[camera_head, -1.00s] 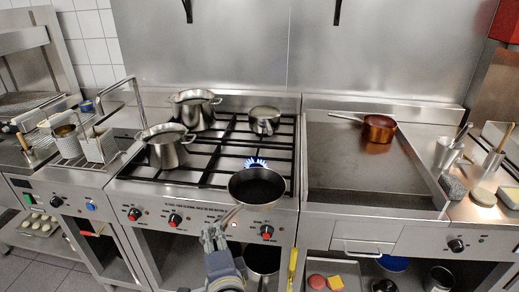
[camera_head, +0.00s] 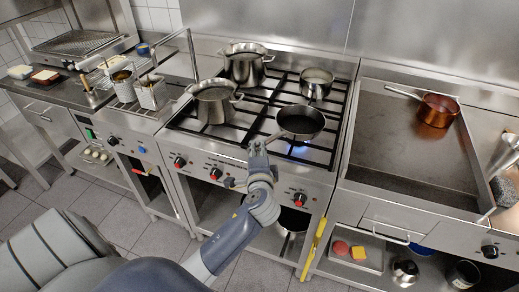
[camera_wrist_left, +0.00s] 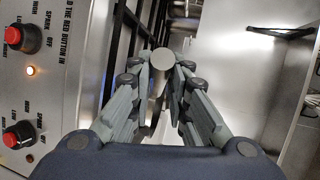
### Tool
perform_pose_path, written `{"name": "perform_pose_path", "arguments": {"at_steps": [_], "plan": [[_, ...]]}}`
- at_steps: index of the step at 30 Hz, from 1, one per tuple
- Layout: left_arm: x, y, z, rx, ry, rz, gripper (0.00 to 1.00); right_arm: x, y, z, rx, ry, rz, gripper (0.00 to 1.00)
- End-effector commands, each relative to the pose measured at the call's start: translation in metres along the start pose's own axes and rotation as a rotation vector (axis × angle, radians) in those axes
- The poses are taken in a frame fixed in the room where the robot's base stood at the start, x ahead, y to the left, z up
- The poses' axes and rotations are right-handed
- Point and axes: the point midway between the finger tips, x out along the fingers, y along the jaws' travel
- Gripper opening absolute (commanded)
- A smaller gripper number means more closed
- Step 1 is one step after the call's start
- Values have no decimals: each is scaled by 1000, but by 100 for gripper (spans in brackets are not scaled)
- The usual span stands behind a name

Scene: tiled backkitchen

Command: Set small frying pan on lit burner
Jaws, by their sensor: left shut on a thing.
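The small dark frying pan (camera_head: 300,120) is level over the front right part of the stove grate (camera_head: 262,128). Blue flame of the lit burner (camera_head: 299,151) shows just below the pan's near edge; the rest of the burner is hidden. I cannot tell whether the pan touches the grate. My left gripper (camera_head: 257,150) is shut on the pan's handle (camera_head: 270,138), at the stove's front edge. In the left wrist view my left gripper (camera_wrist_left: 163,85) has its fingers drawn together around a pale round end; the pan's bowl is not clear there. My right gripper is not in view.
Two steel pots (camera_head: 214,101) (camera_head: 245,66) stand on the left burners, and a saucepan (camera_head: 317,83) stands behind the frying pan. A copper pan (camera_head: 437,110) sits on the flat griddle (camera_head: 400,150) to the right. Fryer baskets (camera_head: 150,93) are at the left.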

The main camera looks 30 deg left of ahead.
Motion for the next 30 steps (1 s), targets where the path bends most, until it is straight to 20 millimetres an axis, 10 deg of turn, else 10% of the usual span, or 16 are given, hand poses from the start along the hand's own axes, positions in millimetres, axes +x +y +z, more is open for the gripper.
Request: {"name": "perform_pose_path", "arguments": {"at_steps": [27,30], "plan": [[34,28,-2,-4,3,-6,0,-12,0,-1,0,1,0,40],[34,31,-2,0,1,0,36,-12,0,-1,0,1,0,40]]}}
